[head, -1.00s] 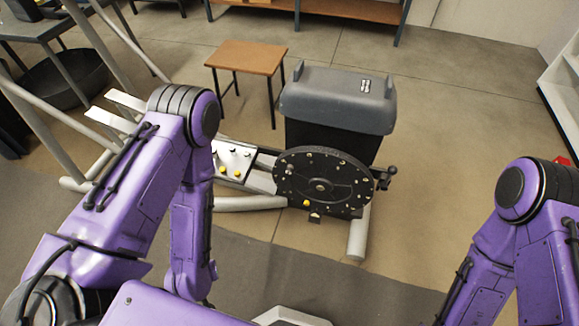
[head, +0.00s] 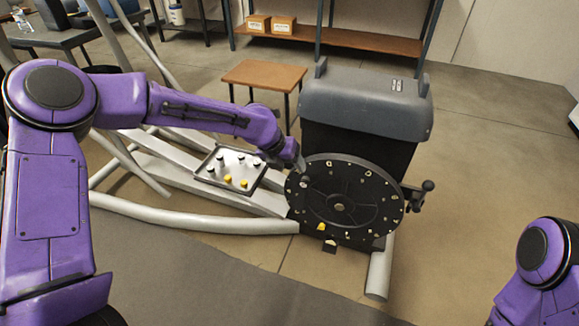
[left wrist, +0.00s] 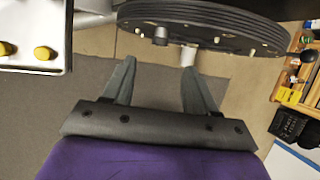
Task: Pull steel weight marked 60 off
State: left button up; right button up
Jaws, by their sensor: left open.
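A black disc (head: 362,222) with several small pegs around its face stands upright on the front of the machine. A small grey steel weight (head: 304,183) sits near its left rim. It seems to be the grey cylinder (left wrist: 160,36) sticking out from the disc in the left wrist view; I cannot read any number on it. My left gripper (head: 299,166) is close to that rim. In the left wrist view, the open left gripper (left wrist: 158,68) is empty, its fingers pointing at the disc, with the cylinder ahead between them. My right gripper is out of view.
A metal tray (head: 207,176) with dark and yellow weights lies left of the disc; its corner (left wrist: 66,50) shows in the wrist view. A grey housing (head: 365,105) rises behind the disc. A knobbed lever (head: 420,190) is at right. A small wooden table (head: 264,74) stands behind.

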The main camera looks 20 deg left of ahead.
aim_at(303, 181)
pick_arm(q)
jog(key=b+x, duration=0.2)
jog(key=x, duration=0.8)
jog(key=shift+d+f+b, duration=0.15)
jog(key=shift+f+b, duration=0.15)
jog(key=shift+b, duration=0.1)
grip_shut()
dwell(1.3)
